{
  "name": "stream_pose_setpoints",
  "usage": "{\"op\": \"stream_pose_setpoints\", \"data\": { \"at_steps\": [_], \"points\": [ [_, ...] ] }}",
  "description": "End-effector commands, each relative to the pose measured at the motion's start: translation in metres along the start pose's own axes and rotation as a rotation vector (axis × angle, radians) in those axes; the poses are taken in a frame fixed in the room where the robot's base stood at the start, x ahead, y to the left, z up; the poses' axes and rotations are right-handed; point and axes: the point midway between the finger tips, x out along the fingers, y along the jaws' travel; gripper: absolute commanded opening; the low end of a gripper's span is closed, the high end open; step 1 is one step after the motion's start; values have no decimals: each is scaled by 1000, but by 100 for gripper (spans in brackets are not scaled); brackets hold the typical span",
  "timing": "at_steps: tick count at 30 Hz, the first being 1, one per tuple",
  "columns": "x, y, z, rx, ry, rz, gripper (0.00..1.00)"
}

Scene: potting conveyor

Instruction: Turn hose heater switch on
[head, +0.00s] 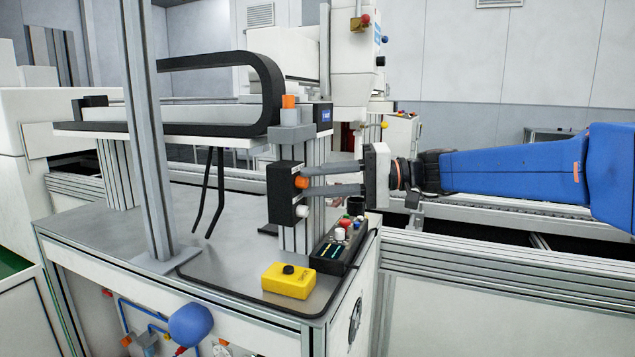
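A black switch box (283,194) is fixed to an aluminium upright. It carries an orange knob (301,182) and, below it, a white knob (303,211). The labels are too small to read, so I cannot tell which one is the hose heater switch. My gripper (305,181) reaches in from the right, with its two grey fingers apart, one above the other. The fingertips are at the orange knob, which shows at the gap between them. I cannot tell whether they touch it.
A black control panel (329,254) with several coloured buttons stands below my gripper. A yellow box with a black button (289,281) sits at the table's front. A tall aluminium post (150,130) and a black cable chain (262,75) stand to the left. A conveyor (480,268) runs at right.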

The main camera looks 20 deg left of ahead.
Motion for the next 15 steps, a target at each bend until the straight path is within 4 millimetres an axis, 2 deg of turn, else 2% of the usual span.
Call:
{"op": "stream_pose_setpoints", "data": {
  "at_steps": [10,15],
  "points": [
    [-3,0,0,-1,0,0,28],
    [-21,0,0,-1,2,1,28]
  ]
}}
